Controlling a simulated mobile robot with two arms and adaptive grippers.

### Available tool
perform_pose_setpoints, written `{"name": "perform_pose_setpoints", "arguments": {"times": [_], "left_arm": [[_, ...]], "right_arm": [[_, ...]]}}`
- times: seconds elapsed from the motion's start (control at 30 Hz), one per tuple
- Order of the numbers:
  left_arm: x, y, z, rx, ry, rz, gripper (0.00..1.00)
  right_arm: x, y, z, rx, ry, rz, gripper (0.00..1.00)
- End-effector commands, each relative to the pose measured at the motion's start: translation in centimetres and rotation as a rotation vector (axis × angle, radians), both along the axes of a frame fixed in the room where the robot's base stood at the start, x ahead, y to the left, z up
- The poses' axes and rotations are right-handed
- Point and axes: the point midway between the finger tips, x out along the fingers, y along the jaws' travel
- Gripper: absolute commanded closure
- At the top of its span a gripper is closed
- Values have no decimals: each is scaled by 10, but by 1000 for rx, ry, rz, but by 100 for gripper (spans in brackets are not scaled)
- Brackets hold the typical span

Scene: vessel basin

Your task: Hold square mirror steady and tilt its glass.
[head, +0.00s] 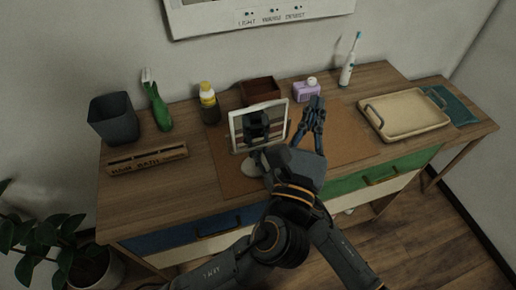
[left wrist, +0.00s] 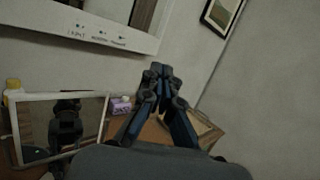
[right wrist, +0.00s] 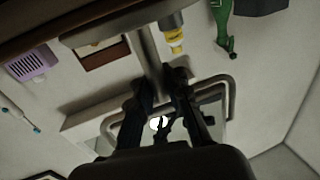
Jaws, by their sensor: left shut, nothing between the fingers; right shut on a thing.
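The square mirror (head: 236,130) stands upright on the table on a round pale base (head: 250,168), its glass in a light frame. It also shows at the left of the left wrist view (left wrist: 30,128). My right gripper (right wrist: 162,88) is shut on the mirror's grey stem (right wrist: 146,48), below the U-shaped yoke (right wrist: 227,90); in the head view it is mostly hidden behind my arm. My left gripper (head: 316,101) is shut and empty, just right of the mirror and apart from it. Its closed fingers show in the left wrist view (left wrist: 160,72).

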Motion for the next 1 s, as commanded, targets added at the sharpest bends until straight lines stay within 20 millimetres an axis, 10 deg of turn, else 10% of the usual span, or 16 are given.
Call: {"name": "perform_pose_setpoints", "arguments": {"times": [0.33,1.0], "left_arm": [[-14,84,-76,51,361,302,100],[47,94,-94,64,400,333,100]], "right_arm": [[0,0,0,-1,1,1,100],[0,0,0,0,0,1,100]]}}
